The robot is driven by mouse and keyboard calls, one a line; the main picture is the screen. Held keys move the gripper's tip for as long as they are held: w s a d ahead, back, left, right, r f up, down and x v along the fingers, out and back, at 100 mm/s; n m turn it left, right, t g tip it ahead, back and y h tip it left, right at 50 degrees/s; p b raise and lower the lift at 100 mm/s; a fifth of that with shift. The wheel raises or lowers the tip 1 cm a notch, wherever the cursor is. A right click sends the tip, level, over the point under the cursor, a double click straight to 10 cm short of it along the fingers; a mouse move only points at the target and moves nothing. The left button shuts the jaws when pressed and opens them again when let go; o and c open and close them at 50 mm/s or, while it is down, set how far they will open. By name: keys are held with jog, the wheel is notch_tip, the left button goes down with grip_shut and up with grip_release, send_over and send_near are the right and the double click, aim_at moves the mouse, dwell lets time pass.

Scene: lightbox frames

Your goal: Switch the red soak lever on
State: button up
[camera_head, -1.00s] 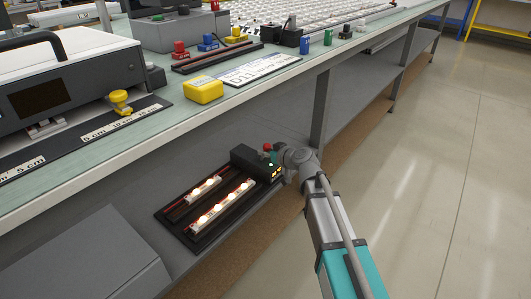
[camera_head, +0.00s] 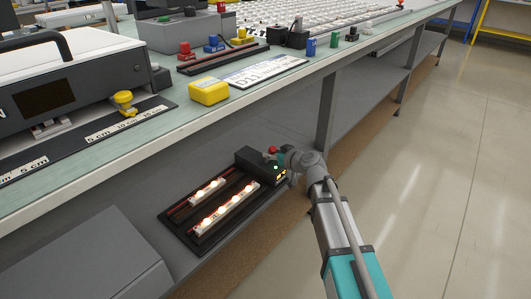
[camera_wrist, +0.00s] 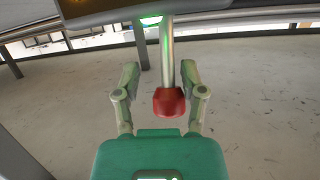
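The red soak lever (camera_head: 272,150) is a metal rod with a red knob on a dark control box (camera_head: 258,163) on the lower shelf. In the wrist view the red knob (camera_wrist: 169,102) hangs at the rod's near end, between the fingers of my gripper (camera_wrist: 159,74). The fingers stand open on both sides, with the knob nearer the right one and gaps visible. In the head view my gripper (camera_head: 282,158) is beside the knob and partly hidden by my wrist. A green light and amber display glow on the box.
A dark tray (camera_head: 180,220) with glowing lamp strips adjoins the box. A grey case (camera_head: 85,255) stands at the left. The bench top (camera_head: 160,133) overhangs the shelf, and a table leg (camera_head: 325,112) stands behind my gripper. The floor at right is clear.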

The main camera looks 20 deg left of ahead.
jog(key=shift+s, duration=0.1)
dwell(0.3)
jog(key=shift+s, duration=0.1)
jog(key=s+d+m+g+h+p, duration=0.2)
jog(key=s+d+m+h+p, duration=0.3)
jog(key=d, duration=0.9)
jog(key=s+d+m+g+h+p, duration=0.3)
jog(key=s+d, duration=0.5)
jog(key=d, duration=0.6)
jog(key=s+d+m+g+h+p, duration=0.25)
jog(key=s+d+h+p, duration=0.3)
jog(key=d, duration=0.75)
notch_tip(320, 180, up, 38)
jog(key=p, duration=3.7)
jog(key=shift+f+y, duration=0.25)
jog(key=shift+y, duration=0.2)
